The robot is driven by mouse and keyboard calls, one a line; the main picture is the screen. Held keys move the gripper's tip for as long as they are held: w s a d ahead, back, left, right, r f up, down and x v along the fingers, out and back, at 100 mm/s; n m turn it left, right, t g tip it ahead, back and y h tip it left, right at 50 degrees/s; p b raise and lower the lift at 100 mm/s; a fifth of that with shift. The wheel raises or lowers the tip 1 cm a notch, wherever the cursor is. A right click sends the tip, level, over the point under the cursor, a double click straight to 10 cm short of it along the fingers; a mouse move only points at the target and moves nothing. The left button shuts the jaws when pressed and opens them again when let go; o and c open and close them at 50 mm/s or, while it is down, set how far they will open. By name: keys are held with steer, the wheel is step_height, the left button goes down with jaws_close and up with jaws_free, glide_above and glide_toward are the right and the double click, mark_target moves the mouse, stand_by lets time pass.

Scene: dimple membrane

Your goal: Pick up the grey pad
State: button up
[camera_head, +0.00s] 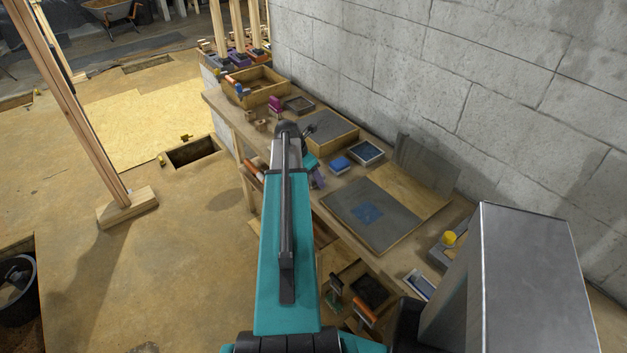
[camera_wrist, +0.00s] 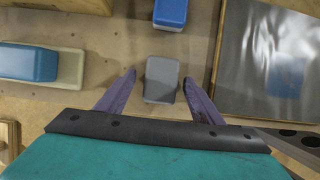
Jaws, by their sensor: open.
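The grey pad (camera_wrist: 161,79) is a small rounded grey block on the worktop, in the middle of the wrist view. My gripper (camera_wrist: 158,77) is open, with one purple finger to the left of the pad and the other to its right. A gap shows on each side, and the pad is not gripped. I cannot tell how high the fingertips are above the worktop. In the head view a purple finger of my gripper (camera_head: 317,177) shows over the bench beyond my teal arm. I cannot make out the grey pad there; my arm may hide it.
A blue block (camera_wrist: 170,13) lies just beyond the pad. A framed shiny sheet (camera_wrist: 240,85) is close on the right. In the head view a grey block wall (camera_head: 450,80) runs behind the cluttered bench.

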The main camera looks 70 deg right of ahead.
steer(key=c, duration=1.2)
steer(key=shift+o, duration=0.2)
steer(key=shift+r, duration=0.1)
steer(key=shift+r+b, duration=0.8)
steer(key=shift+r, duration=0.75)
steer(key=s+a+r+b, duration=0.1)
steer(key=a+b, duration=0.8)
steer(key=a, duration=0.4)
steer(key=shift+s+a+b, duration=0.15)
steer(key=shift+b, duration=0.25)
steer(key=shift+a+b, duration=0.1)
steer(key=shift+b, duration=1.15)
steer(key=a+b, duration=0.1)
steer(key=b, duration=0.4)
steer(key=shift+r, duration=0.1)
